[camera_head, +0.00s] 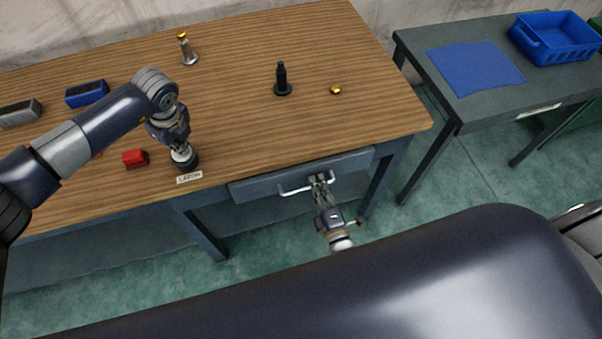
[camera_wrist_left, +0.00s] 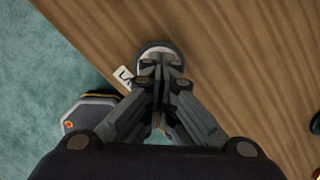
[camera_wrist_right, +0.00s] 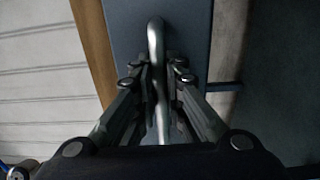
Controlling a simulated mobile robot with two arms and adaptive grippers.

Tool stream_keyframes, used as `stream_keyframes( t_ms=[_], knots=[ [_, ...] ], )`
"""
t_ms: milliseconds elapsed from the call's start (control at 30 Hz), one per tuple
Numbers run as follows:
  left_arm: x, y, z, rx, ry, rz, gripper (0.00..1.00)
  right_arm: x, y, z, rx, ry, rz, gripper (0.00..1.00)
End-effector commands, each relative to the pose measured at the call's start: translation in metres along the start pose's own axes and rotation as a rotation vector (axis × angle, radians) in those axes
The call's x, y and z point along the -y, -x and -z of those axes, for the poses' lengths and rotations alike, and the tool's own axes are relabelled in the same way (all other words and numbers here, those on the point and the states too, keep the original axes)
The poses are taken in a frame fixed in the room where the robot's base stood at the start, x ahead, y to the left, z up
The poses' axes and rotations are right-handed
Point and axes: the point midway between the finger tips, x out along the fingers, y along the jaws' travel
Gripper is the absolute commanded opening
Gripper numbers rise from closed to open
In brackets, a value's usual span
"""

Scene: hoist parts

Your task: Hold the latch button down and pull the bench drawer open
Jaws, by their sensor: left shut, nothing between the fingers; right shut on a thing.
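The bench drawer (camera_head: 250,188) has a grey front under the wooden bench's front edge; I see no clear gap showing it pulled out. My right gripper (camera_head: 319,180) is shut on its silver bar handle (camera_head: 291,191). In the right wrist view the handle (camera_wrist_right: 156,40) runs between the fingers. The round dark latch button unit (camera_head: 188,166) is on the bench top near the front edge, behind a white label (camera_head: 189,178). My left gripper (camera_head: 181,152) is shut and empty, fingertips down at the button (camera_wrist_left: 160,47). The fingers partly hide it, so I cannot tell how far it is pressed.
A side table with a blue bin (camera_head: 553,42) stands right.

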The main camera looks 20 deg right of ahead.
Motion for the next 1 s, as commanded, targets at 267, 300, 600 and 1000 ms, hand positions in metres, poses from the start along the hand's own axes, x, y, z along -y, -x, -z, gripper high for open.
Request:
stream_keyframes(
  t_ms=[267,300,600,1000],
  knots=[
    [-0.001,-0.002,0.001,-0.002,-0.001,-0.002,0.0,0.0,0.012,0.0,0.0,0.0,0.0,0.0],
    [-0.001,-0.002,0.001,-0.002,-0.001,-0.002,0.0,0.001,0.015,0.0,0.0,0.0,0.0,0.0],
    [-0.001,-0.002,0.001,-0.002,-0.001,-0.003,0.0,0.001,0.03,0.0,0.0,0.0,0.001,0.0],
    [-0.001,-0.002,0.001,-0.001,-0.001,-0.003,0.0,0.001,0.05,0.0,0.0,0.0,0.001,0.0]
  ],
)
